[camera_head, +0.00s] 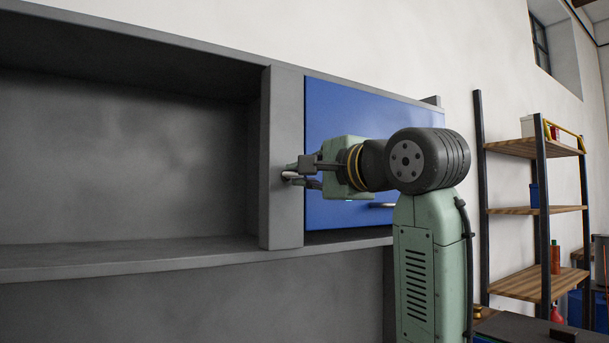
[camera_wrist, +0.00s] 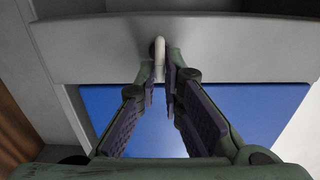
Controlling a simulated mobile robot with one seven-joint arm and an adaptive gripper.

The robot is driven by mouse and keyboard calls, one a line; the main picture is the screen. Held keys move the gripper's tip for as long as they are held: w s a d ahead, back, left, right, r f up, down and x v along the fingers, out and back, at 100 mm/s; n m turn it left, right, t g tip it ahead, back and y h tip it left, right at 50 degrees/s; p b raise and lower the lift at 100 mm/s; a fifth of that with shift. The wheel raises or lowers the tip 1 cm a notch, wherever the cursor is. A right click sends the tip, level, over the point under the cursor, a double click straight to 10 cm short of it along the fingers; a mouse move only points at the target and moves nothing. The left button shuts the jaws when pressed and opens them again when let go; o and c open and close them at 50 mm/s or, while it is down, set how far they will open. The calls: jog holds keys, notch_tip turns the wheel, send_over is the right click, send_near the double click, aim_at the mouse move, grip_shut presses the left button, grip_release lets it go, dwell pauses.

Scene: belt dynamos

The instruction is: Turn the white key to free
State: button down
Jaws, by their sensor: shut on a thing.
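The white key (camera_wrist: 159,58) sticks out from the grey cabinet post in the wrist view. It stands between my two fingertips. In the head view a small pale part of the key (camera_head: 289,174) shows at the post, mostly covered by the fingers. My gripper (camera_head: 292,174) reaches left to the post, and its fingers are shut on the key; it also shows in the wrist view (camera_wrist: 161,78). No label or mark beside the key can be made out, so I cannot tell which position it is in.
A blue door (camera_head: 345,120) with a bar handle (camera_head: 382,205) is right of the grey post (camera_head: 284,225), behind my gripper. An open, empty cabinet bay (camera_head: 120,160) lies left of it. A shelf rack (camera_head: 530,210) with several items stands at the right.

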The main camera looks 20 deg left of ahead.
jog(key=c, duration=1.7)
grip_release()
jog(key=shift+d, duration=0.1)
jog(key=v, duration=1.2)
jog(key=shift+f, duration=0.1)
